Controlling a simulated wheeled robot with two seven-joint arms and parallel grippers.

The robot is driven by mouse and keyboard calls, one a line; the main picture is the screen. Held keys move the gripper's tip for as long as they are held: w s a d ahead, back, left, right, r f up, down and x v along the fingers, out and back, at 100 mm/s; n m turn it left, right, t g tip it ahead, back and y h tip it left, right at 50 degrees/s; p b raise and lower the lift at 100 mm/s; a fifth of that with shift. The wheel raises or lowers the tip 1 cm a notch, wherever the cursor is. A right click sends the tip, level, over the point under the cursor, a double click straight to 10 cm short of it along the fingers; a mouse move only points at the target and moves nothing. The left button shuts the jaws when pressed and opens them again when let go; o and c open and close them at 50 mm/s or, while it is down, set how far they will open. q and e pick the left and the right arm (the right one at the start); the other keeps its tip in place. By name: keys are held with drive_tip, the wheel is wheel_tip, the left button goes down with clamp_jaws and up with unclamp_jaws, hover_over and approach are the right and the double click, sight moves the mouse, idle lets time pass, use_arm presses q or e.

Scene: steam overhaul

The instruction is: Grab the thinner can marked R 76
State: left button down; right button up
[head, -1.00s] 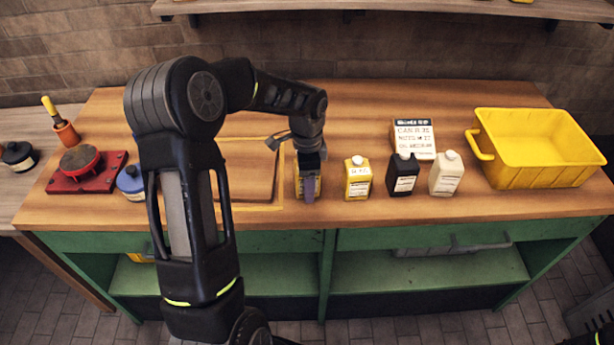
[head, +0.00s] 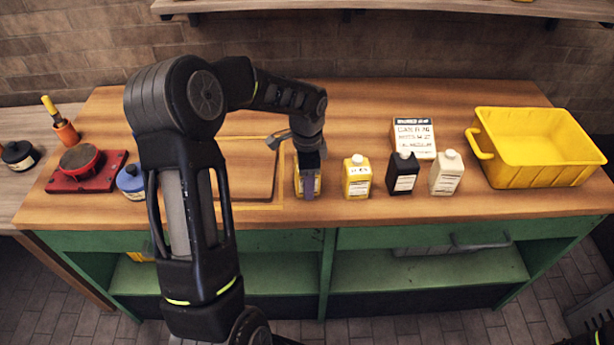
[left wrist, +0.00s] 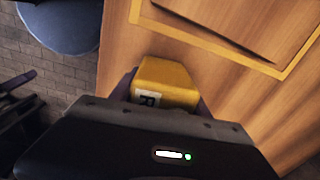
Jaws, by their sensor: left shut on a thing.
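My left gripper (head: 308,178) is shut on a yellow can (head: 316,186) near the bench's front edge, left of the other cans. In the left wrist view, the gripper (left wrist: 163,98) has one finger on each side of the yellow can (left wrist: 168,76). A white label with a dark "R" shows on it; the rest of the label is hidden. A second yellow can (head: 357,179) with a white cap stands upright just to the right, apart from the gripper. Its label is too small to read. My right gripper is not in view.
A black can (head: 403,176), a cream can (head: 446,175), a lettered sign (head: 414,134) and a yellow crate (head: 540,172) stand to the right. A blue can (head: 131,184) and a red plate (head: 85,181) are left. A wooden board (head: 248,165) lies behind my arm.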

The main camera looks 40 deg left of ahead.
use_arm(q)
drive_tip(key=shift+r, duration=0.1)
wheel_tip(320, 180, up, 10)
drive_tip(key=shift+f+b, duration=0.1)
drive_tip(key=shift+b, duration=0.7)
